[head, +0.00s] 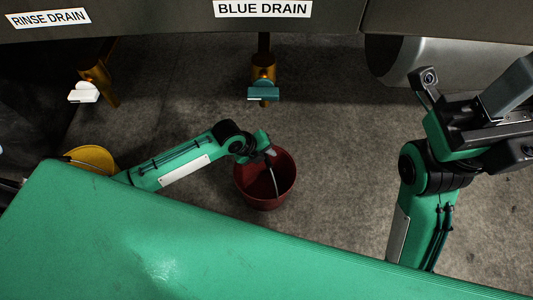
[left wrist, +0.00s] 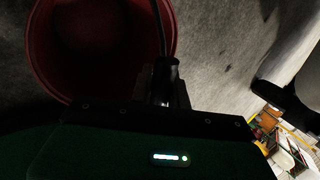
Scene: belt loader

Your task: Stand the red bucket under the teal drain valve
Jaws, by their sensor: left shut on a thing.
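The red bucket (head: 282,188) is in the middle of the head view, at or just above the floor; I cannot tell which. My left gripper (head: 270,152) is shut on its handle at the bucket's top. The bucket's open mouth also shows in the left wrist view (left wrist: 60,85), with the handle running up from the gripper (left wrist: 165,95). The teal drain valve (head: 263,91) is on a brass pipe under the label BLUE DRAIN, farther off than the bucket in the head view. My right gripper (head: 505,100) is raised at the right; its fingertips are unclear.
A white-handled valve (head: 83,92) hangs at the left under the label RINSE DRAIN. A yellow bucket (head: 92,157) stands at the left, partly hidden by my green body. A grey cylinder (head: 430,65) lies back right. The concrete floor between bucket and teal valve looks clear.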

